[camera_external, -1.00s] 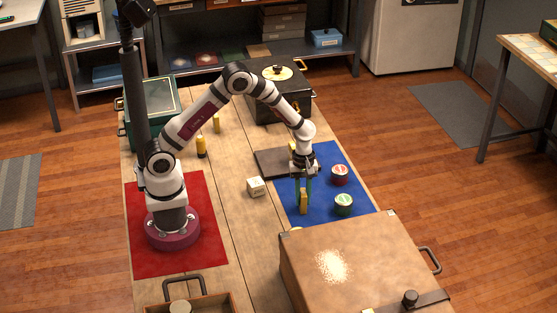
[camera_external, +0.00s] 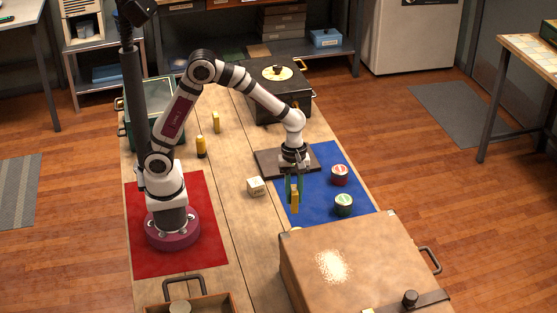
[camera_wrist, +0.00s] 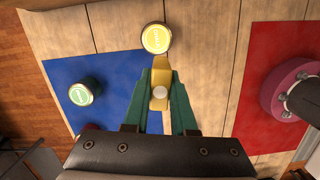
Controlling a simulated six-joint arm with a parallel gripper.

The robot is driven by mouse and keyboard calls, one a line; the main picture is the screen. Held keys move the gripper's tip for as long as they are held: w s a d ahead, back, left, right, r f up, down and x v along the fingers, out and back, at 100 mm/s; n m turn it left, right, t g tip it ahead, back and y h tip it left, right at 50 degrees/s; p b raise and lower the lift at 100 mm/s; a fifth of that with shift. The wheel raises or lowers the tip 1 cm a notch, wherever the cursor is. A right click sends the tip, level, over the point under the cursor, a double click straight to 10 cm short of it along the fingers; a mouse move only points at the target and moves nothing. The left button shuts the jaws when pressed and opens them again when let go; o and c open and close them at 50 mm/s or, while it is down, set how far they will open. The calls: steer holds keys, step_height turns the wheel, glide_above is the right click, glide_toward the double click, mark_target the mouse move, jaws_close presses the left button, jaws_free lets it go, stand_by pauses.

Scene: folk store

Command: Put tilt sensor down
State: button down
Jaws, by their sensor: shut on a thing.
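My gripper (camera_external: 294,193) has green fingers and is shut on a slim yellow piece with a pale round spot, which I take to be the tilt sensor (camera_external: 295,203). In the wrist view the tilt sensor (camera_wrist: 159,75) sits upright between the two fingers (camera_wrist: 160,105). It hangs near the left edge of the blue mat (camera_external: 318,212); its exact height is hard to tell. In the wrist view a tin with a yellow-green label (camera_wrist: 156,38) appears just beyond its tip.
A red tin (camera_external: 340,174) and a green tin (camera_external: 344,204) stand on the blue mat. A large brown case (camera_external: 350,265) blocks the front right. The red mat (camera_external: 215,240) lies under my base.

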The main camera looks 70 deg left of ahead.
steer(key=shift+s+d+r, duration=0.1)
steer(key=shift+d+r, duration=0.05)
steer(key=w+a+n, duration=0.3)
steer(key=w+a, duration=0.2)
steer(key=a, duration=0.3)
steer(key=n+t, duration=0.2)
steer(key=n, duration=0.6)
glide_above(267, 160)
steer(key=w+a, duration=0.1)
steer(key=w, duration=0.4)
steer(key=shift+y, duration=0.3)
steer(key=f, duration=0.8)
steer(key=shift+w+a+f, duration=0.15)
steer(key=shift+w+f, duration=0.05)
steer(key=shift+f, duration=0.35)
steer(key=c, duration=0.7)
jaws_free()
steer(key=shift+f, duration=0.1)
steer(key=shift+c, duration=0.2)
